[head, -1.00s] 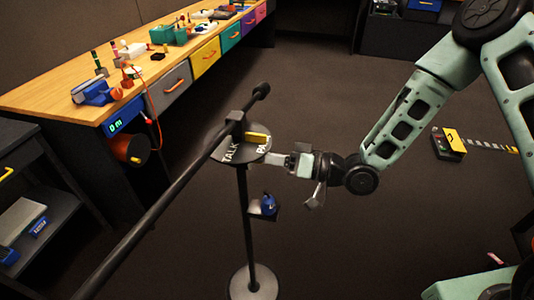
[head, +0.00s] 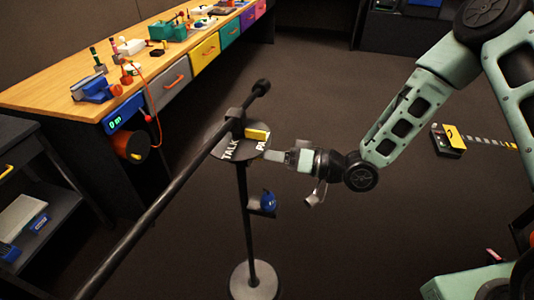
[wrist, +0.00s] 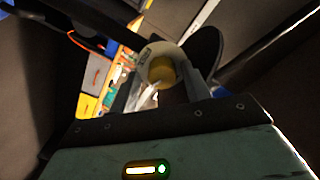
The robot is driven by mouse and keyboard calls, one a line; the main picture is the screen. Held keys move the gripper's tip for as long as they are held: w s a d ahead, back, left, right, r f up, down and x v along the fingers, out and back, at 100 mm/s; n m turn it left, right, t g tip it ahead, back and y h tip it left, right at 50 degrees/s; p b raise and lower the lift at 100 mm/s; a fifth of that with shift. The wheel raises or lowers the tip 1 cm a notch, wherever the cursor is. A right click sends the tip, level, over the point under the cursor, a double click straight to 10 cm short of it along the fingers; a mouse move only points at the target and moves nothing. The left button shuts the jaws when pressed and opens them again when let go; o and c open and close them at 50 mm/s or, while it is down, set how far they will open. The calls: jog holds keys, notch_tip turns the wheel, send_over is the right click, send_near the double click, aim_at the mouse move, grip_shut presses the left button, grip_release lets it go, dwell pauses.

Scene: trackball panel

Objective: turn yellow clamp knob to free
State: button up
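The yellow clamp knob (wrist: 162,70) shows in the wrist view as a short yellow cylinder in front of a pale lettered collar (wrist: 150,52). It lies between the fingers of my gripper (wrist: 165,92), which look open, with a small gap on the right side. Contact on the left side is unclear. In the head view my gripper (head: 270,154) points left at the right edge of a dark round plate (head: 229,142) on a stand. The plate carries white lettering, partly reading TALK, and a yellow bar (head: 257,134). The clamp knob is not clearly distinguishable there.
A long dark bar (head: 150,217) crosses the stand top. A small bracket with a blue item (head: 268,201) sits below my gripper. The wooden workbench (head: 50,95) stands at left. A yellow-and-black box (head: 447,139) lies on the open floor at right.

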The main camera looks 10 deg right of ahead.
jog(key=shift+a+r, duration=0.15)
jog(key=shift+r, duration=0.05)
